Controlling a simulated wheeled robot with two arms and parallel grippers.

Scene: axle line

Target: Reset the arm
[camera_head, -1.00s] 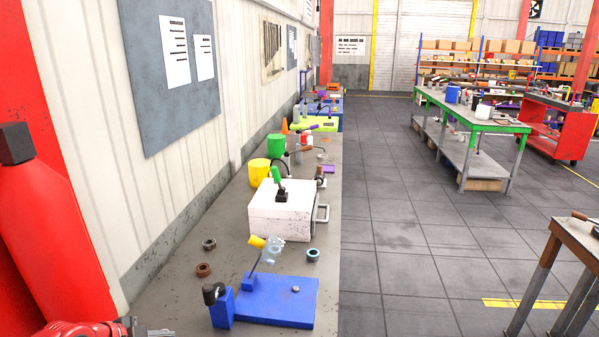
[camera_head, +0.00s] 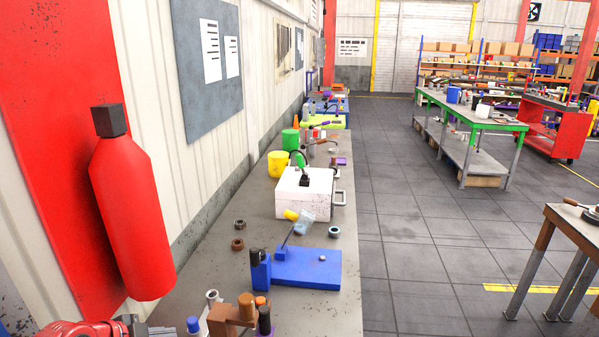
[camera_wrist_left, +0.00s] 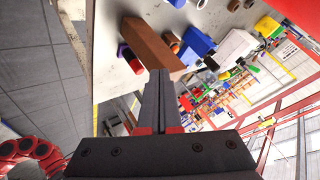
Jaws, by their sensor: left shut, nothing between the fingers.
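My left arm (camera_head: 80,329) shows red at the bottom left edge of the head view, with the dark start of its gripper beside it. In the left wrist view my left gripper (camera_wrist_left: 160,75) is shut and empty, its two fingers together. The fingertips appear close to a brown block (camera_wrist_left: 149,43) on the bench; whether they touch it I cannot tell. The same brown block (camera_head: 222,322) stands at the bottom of the head view, with short cylinders around it. My right arm and gripper are not in view.
The grey bench (camera_head: 208,262) holds a blue fixture (camera_head: 310,268), a white box (camera_head: 302,197), rings and cups. A red extinguisher (camera_head: 130,205) hangs on the wall at the left. The floor (camera_head: 420,240) right of the bench is clear.

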